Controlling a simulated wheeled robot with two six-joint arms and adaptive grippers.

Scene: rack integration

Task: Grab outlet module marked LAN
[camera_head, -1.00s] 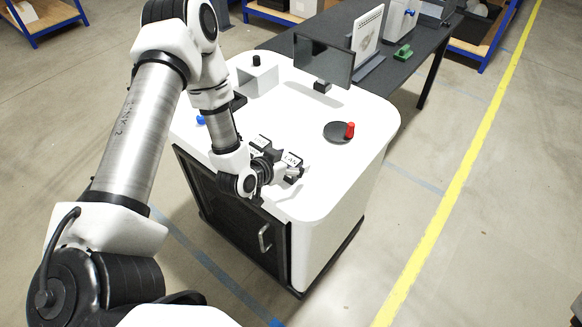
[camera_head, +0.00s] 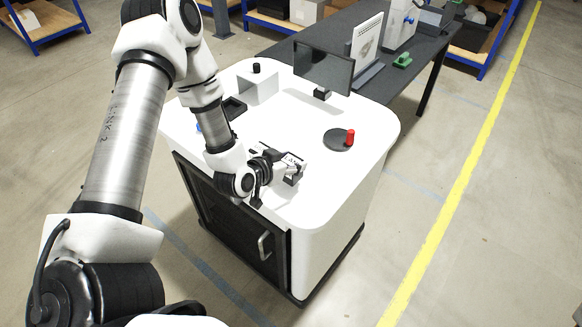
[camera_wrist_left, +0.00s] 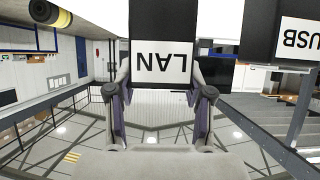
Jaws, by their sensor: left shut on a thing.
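The outlet module marked LAN (camera_wrist_left: 163,62) is a black block with a white label, upside down in the left wrist view. My left gripper (camera_wrist_left: 158,95) is shut on it, with one finger on each side. In the head view, the gripper (camera_head: 278,169) is low over the front of the white cart top, and the module (camera_head: 293,163) shows small at its tip. I cannot tell whether the module touches the cart top. A second module, marked USB (camera_wrist_left: 297,36), is beside it in the wrist view, apart from the fingers.
The white cart top (camera_head: 330,190) carries a monitor (camera_head: 323,66), a white box-shaped holder (camera_head: 258,84) and a red knob on a dark disc (camera_head: 338,140). A dark table (camera_head: 405,68) stands behind. The cart's right front is clear.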

